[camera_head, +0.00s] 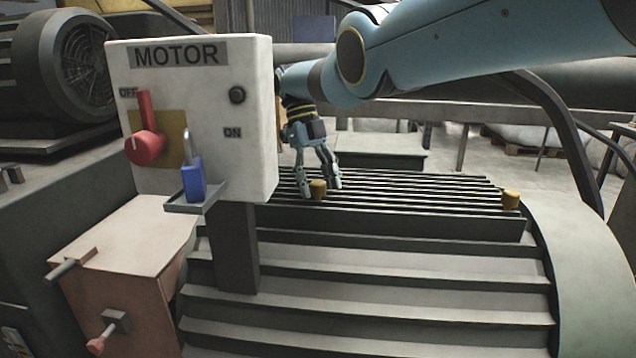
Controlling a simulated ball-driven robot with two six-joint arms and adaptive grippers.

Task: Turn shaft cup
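A small brass-yellow cup (318,190) stands on the dark slatted grille behind the motor box. A second yellow cup (510,200) stands at the right end of the grille. I cannot tell for sure which one is the shaft cup. My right gripper (320,189) points down at the first cup, with one finger on each side of it. The fingers are spread, and a small gap seems to show on both sides of the cup. My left gripper is not in view.
A white box (205,120) marked MOTOR has a red OFF/ON lever (146,145) and a blue padlock (193,180); it blocks the view left of my gripper. A motor with a fan grille (85,65) is at upper left. A ribbed dark housing (400,300) fills the front.

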